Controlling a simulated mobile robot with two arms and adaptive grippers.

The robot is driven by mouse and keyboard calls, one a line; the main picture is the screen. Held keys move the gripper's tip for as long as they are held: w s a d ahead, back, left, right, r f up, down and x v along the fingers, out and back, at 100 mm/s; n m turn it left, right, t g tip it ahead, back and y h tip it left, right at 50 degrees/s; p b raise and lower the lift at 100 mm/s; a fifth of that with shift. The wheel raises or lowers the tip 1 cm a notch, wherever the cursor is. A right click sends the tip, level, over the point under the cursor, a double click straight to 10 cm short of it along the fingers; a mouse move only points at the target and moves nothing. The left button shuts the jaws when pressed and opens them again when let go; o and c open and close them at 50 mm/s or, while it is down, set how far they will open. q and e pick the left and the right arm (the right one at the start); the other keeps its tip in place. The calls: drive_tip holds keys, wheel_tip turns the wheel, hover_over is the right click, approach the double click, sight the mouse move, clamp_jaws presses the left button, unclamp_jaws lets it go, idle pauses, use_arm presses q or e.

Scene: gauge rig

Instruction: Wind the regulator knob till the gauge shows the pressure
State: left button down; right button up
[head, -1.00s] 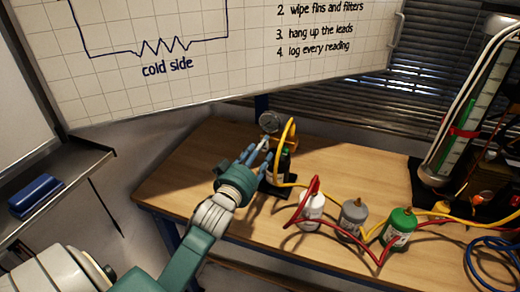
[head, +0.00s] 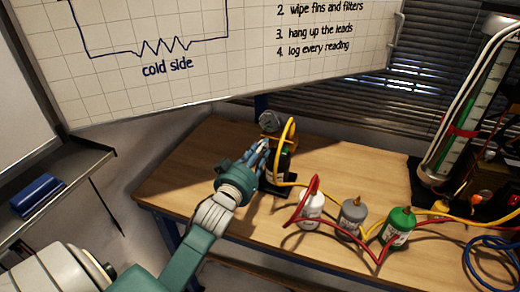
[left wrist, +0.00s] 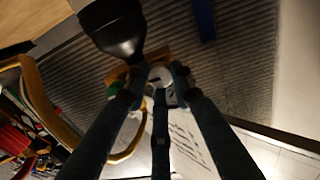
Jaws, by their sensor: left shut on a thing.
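The round pressure gauge (head: 269,121) stands above the regulator near the back of the wooden bench. Its needle and figures are too small to read. My left gripper (head: 262,151) is just below the gauge, its blue fingers drawn together. In the left wrist view its fingertips (left wrist: 155,80) close around a small pale round piece with a dark mark, which I take to be the regulator knob (left wrist: 160,76). The fingers hide the knob in the head view. A black rounded body, apparently the gauge's back (left wrist: 115,32), is beside the fingertips. My right gripper is out of view.
A yellow hose (head: 291,135) arches right beside the gauge. White (head: 311,204), grey (head: 352,215) and green (head: 399,227) bottles with hoses stand to the right. A whiteboard (head: 200,75) hangs behind. The bench's left part (head: 185,175) is bare.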

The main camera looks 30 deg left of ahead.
use_arm(q)
drive_tip(key=shift+d+m+p, duration=0.1)
drive_tip(key=shift+m+p, duration=2.65)
drive_tip(key=shift+m, duration=10.55)
drive_tip(key=c, duration=1.5)
unclamp_jaws()
drive_tip(key=shift+o, duration=0.2)
